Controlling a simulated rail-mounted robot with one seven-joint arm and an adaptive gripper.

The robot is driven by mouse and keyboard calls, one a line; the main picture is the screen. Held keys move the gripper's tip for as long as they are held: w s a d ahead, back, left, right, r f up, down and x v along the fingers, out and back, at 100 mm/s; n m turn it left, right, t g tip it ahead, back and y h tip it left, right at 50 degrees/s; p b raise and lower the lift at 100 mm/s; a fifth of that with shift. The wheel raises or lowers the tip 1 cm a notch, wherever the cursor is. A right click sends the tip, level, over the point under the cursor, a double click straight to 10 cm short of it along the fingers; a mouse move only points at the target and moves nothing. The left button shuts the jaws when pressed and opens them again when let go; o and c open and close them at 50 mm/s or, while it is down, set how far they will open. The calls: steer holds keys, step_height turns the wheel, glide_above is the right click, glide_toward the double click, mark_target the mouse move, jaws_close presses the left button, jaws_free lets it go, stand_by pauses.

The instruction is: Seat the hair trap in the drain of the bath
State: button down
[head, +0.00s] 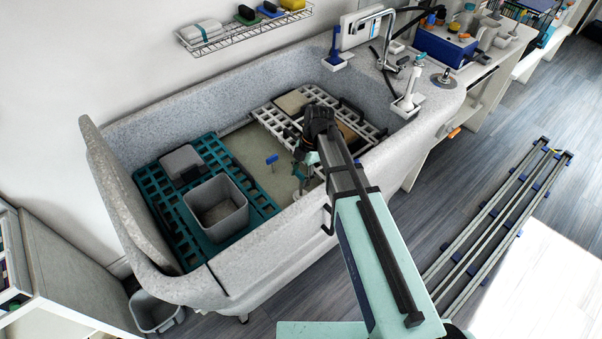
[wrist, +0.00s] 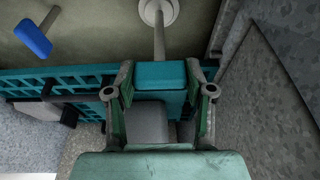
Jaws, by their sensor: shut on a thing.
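My gripper (wrist: 160,72) is shut on a teal handle, which I take to be the hair trap (wrist: 172,76). A thin stem runs from the handle to a pale round disc at the top of the wrist view. In the head view my gripper (head: 304,162) is down inside the speckled grey bath (head: 290,228), above its floor; the held piece is too small there to make out well. I cannot tell whether the disc touches the floor. I cannot make out the drain in either view.
A blue-handled piece (head: 271,159) stands on the bath floor left of my gripper, also in the wrist view (wrist: 35,38). A teal grid rack (head: 170,217) carries a grey bin (head: 217,184). A white rack (head: 277,128) lies toward the tap end.

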mark_target(301, 194)
steer(key=shift+f+b, duration=0.95)
steer(key=shift+f, duration=0.9)
steer(key=shift+f+b, duration=1.05)
steer(key=shift+f, duration=0.35)
stand_by(0.7)
steer(key=shift+c, duration=1.7)
jaws_free()
steer(key=shift+r, duration=0.15)
steer(key=v, duration=1.2)
